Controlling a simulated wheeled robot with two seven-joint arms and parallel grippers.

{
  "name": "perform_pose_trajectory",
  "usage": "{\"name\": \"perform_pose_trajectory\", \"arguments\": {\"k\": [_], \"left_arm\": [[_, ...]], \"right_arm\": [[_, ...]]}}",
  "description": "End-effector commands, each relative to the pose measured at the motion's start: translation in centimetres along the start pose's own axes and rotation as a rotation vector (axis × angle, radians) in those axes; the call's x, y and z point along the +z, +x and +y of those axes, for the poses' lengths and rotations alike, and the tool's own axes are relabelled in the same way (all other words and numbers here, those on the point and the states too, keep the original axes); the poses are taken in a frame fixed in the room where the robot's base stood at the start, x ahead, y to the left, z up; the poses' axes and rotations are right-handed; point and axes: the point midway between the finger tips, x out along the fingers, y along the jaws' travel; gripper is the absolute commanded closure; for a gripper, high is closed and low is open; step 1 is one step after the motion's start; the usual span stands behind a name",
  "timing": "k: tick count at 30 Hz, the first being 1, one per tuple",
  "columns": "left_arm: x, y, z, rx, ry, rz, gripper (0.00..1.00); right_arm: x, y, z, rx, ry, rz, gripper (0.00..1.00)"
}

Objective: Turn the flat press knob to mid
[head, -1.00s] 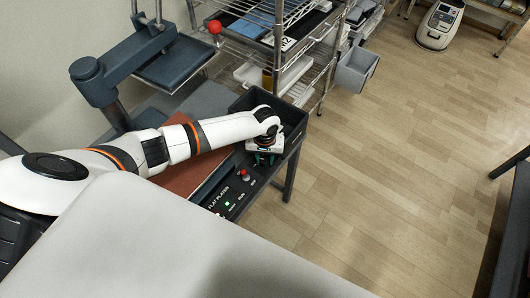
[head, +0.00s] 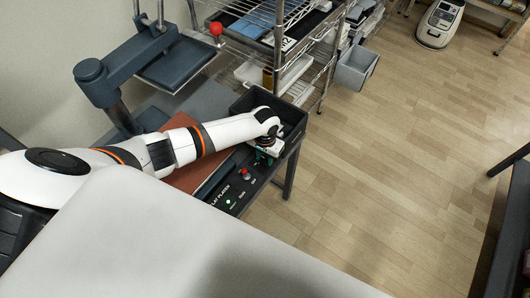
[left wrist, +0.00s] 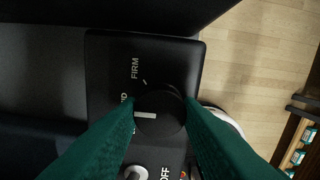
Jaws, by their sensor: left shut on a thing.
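My left gripper (head: 264,158) is down at the far end of the control panel (head: 232,196) lettered "FLAT PLATEN". In the left wrist view its green fingers (left wrist: 160,130) are shut on a round black knob (left wrist: 158,105), one on each side. The knob's white pointer line points left in that view, near a partly hidden label ending in "ID". "FIRM" is printed above it, and "OFF" shows at lower right. In the head view my gripper hides the knob. My right gripper is not in view.
A black bin (head: 290,115) stands just beyond my gripper. A press arm with a red ball (head: 216,29) and a wire shelf (head: 290,40) are behind. Floor to the right is open.

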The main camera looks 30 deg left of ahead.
Motion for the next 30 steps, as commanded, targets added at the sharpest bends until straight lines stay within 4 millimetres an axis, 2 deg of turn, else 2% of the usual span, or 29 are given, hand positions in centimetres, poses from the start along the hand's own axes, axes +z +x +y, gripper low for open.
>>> {"name": "perform_pose_trajectory", "arguments": {"k": [6, 7, 10, 18, 22, 26, 30], "left_arm": [[0.1, -0.1, 0.0, 0.0, -0.001, -0.003, 0.91], [0.1, -0.1, 0.0, 0.0, -0.001, -0.003, 0.63], [0.1, 0.0, 0.0, 0.0, -0.001, -0.003, 0.47], [0.1, -0.1, 0.0, 0.0, -0.001, -0.002, 0.46], [0.1, -0.8, 0.0, -0.001, -0.001, -0.002, 0.46], [0.1, -3.0, 0.1, -0.001, 0.0, -0.005, 0.46], [0.1, -6.0, 0.0, -0.001, 0.001, -0.005, 0.46]], "right_arm": [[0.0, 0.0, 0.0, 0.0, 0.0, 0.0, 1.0], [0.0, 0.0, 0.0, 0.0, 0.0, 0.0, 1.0], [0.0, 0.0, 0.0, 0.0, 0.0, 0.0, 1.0], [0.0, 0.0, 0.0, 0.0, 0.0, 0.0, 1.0], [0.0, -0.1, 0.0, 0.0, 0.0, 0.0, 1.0], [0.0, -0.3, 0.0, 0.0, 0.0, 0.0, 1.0], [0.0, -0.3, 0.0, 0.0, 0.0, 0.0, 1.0]]}}
